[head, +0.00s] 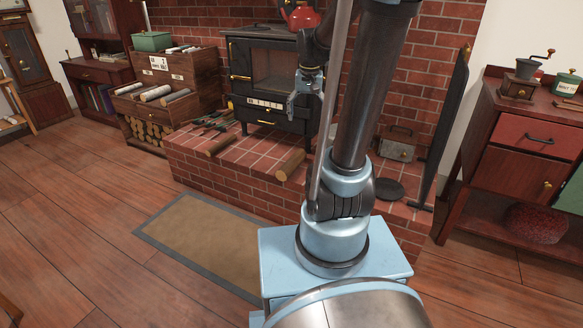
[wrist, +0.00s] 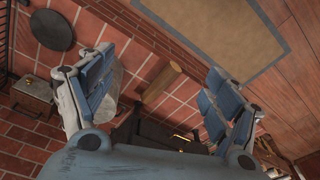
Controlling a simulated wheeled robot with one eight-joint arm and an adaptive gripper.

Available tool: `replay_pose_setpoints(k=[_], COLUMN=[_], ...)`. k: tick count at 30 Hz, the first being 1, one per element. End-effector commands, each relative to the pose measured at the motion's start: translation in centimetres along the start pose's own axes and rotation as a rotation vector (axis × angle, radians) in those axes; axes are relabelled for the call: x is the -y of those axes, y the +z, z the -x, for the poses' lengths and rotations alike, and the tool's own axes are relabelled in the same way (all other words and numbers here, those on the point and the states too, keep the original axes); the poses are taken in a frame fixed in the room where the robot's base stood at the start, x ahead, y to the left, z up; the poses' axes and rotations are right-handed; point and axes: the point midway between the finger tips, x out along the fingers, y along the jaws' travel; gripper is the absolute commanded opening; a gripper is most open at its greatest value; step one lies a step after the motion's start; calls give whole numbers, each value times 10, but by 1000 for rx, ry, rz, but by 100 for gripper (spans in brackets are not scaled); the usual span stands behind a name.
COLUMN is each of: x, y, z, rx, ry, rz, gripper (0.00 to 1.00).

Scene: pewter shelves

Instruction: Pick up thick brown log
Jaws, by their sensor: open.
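A thick brown log (head: 291,165) with a pale cut end lies on the brick hearth, at its front edge, left of my arm. In the wrist view the log (wrist: 163,82) shows in the gap between the fingers, below them and apart from them. My gripper (head: 304,101) hangs above the hearth in front of the stove, fingers pointing down. In the wrist view my gripper (wrist: 160,62) is open and empty, with blue pads wide apart on both sides.
The black stove (head: 268,80) stands behind the log. Another log (head: 219,145) and dark tools (head: 205,123) lie left on the hearth. A round dark plate (head: 389,189) and a grey metal box (head: 397,150) are at right. A mat (head: 205,235) lies on the floor in front.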

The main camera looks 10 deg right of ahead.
Motion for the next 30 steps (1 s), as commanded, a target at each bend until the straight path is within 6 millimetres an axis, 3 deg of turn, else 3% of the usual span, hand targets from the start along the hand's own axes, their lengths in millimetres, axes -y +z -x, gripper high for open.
replay_pose_setpoints(k=[3,14,23,30], x=[8,30,46,58], y=[-33,-124,-193,-242], z=[-7,-47,-102,-160], rx=[9,37,60,79], ry=[2,10,19,28], rz=[-30,-125,-203,-267], gripper=[82,82,82,82])
